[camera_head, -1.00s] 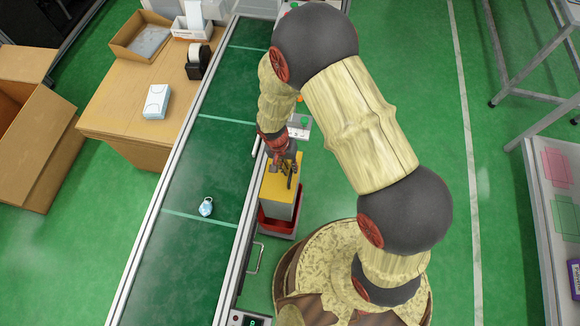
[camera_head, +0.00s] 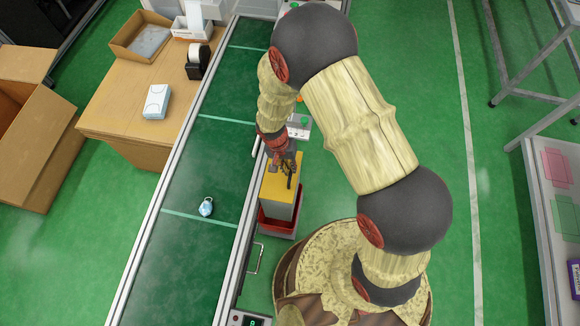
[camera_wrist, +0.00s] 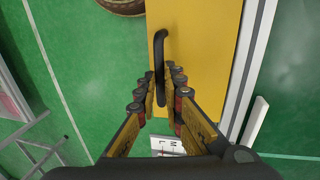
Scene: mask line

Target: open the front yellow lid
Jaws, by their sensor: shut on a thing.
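The yellow lid (camera_head: 271,190) lies flat on top of a grey box beside the conveyor. It fills the upper middle of the wrist view (camera_wrist: 205,45). A dark curved handle (camera_wrist: 158,48) stands on the lid. My gripper (camera_wrist: 164,80) is shut on the near part of this handle, with one finger on each side. In the head view my gripper (camera_head: 283,167) is over the far part of the lid, and the contact is too small to see clearly. The lid looks closed.
A red bin (camera_head: 276,228) sits under the grey box. The green conveyor (camera_head: 185,245) runs along the left and carries a small blue-white item (camera_head: 206,206). A cardboard box (camera_head: 30,130) and a brown table (camera_head: 110,115) stand farther left.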

